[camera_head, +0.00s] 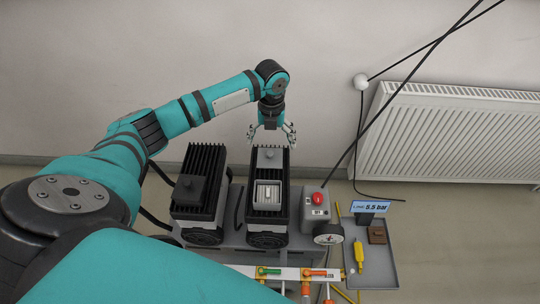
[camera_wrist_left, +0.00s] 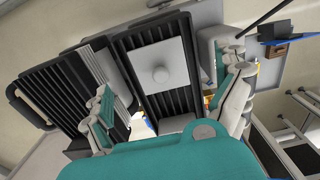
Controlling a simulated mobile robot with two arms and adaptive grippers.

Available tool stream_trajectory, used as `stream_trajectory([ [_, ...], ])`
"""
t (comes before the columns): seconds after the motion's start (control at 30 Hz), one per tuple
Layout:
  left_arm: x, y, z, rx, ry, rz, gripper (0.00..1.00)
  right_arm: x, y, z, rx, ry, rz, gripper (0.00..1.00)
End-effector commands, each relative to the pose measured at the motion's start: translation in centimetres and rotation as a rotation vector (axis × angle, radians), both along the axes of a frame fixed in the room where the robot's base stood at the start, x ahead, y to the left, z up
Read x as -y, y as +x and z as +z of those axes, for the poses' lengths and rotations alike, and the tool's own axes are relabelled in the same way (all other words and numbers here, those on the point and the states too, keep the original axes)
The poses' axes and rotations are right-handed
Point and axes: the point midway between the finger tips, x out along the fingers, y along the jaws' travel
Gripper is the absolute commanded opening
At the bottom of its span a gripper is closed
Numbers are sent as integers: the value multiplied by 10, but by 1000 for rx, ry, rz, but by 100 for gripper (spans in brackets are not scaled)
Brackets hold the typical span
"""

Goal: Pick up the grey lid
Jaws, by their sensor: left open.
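The grey lid (camera_head: 268,157) is a flat square plate with a small round knob. It lies on the back part of the middle black finned unit (camera_head: 284,175). In the left wrist view the lid (camera_wrist_left: 158,66) shows face-on with its knob near the middle. My left gripper (camera_head: 271,134) is open, just behind and above the lid in the head view. In the left wrist view its two fingers stand wide apart, one on each side of the unit, with nothing between them seen gripped. My right gripper is not in view.
An open grey box (camera_head: 267,194) sits on the middle unit. A second finned unit (camera_head: 204,172) stands left. A control box with a red button (camera_head: 318,199) stands right, beside a grey tray (camera_head: 379,275). Valve pipes (camera_head: 290,272) run in front. Wall and radiator (camera_head: 450,135) are behind.

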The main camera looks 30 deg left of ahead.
Motion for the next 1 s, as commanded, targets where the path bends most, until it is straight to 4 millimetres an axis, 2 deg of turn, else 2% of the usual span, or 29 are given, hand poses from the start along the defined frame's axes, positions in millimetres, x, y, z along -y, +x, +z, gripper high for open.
stream_trajectory([
  [0.1,0,-5,-20,-6,1,0,100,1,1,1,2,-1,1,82],
  [0.27,0,-6,-40,-3,2,0,100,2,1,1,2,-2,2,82],
  [0.57,0,-5,-45,-1,2,-1,100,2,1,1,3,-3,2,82],
  [1.0,-1,-6,-46,-2,1,0,44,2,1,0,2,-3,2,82],
])
